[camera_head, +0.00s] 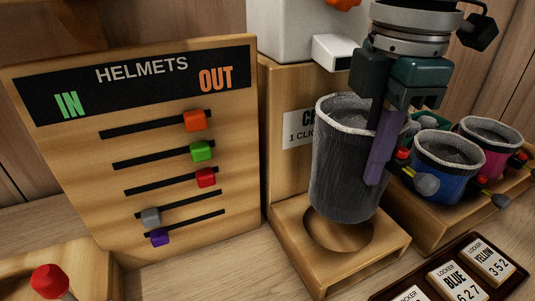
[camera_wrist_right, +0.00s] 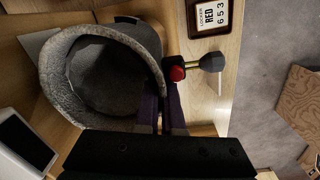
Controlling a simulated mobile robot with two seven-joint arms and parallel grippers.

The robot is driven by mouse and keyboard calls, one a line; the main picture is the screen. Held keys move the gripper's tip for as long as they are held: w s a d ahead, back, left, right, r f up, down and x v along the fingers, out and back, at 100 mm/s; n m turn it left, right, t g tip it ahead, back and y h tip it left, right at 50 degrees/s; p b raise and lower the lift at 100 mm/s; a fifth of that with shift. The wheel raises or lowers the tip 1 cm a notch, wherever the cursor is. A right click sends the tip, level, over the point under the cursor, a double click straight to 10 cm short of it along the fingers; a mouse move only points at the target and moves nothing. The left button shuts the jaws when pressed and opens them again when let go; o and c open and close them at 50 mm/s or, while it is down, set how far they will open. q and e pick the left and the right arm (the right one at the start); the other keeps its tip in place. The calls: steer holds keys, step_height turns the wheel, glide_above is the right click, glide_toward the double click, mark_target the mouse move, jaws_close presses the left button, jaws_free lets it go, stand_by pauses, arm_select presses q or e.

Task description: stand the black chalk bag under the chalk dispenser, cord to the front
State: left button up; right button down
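The black chalk bag (camera_head: 340,170) hangs nearly upright over the round recess of the dispenser's wooden base (camera_head: 285,240). Its underside looks slightly above the recess; contact is hard to tell. My right gripper (camera_head: 386,145) comes from above, shut on the right side of the bag's wall, one finger outside. In the right wrist view the bag's open grey rim (camera_wrist_right: 52,75) lies left of the fingers. A red bead (camera_wrist_right: 177,73) and grey toggle (camera_wrist_right: 212,62) of a cord stick out beside the fingers. The white chalk dispenser (camera_head: 285,30) has its spout (camera_head: 333,53) above the bag. My left gripper is not in view.
A blue bag (camera_head: 445,178), a pink bag (camera_head: 492,133) and a green one stand on a wooden rack at right. Locker tags (camera_head: 455,283) lie in a dark tray at front right. A helmets board (camera_head: 75,170) with coloured sliders stands at left.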

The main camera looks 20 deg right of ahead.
mark_target(358, 216)
steer(key=f, duration=0.4)
steer(key=shift+s+f, duration=0.35)
steer(key=shift+f, duration=2.05)
steer(key=c, duration=1)
jaws_free()
steer(key=shift+f, duration=0.15)
steer(key=shift+c, duration=0.2)
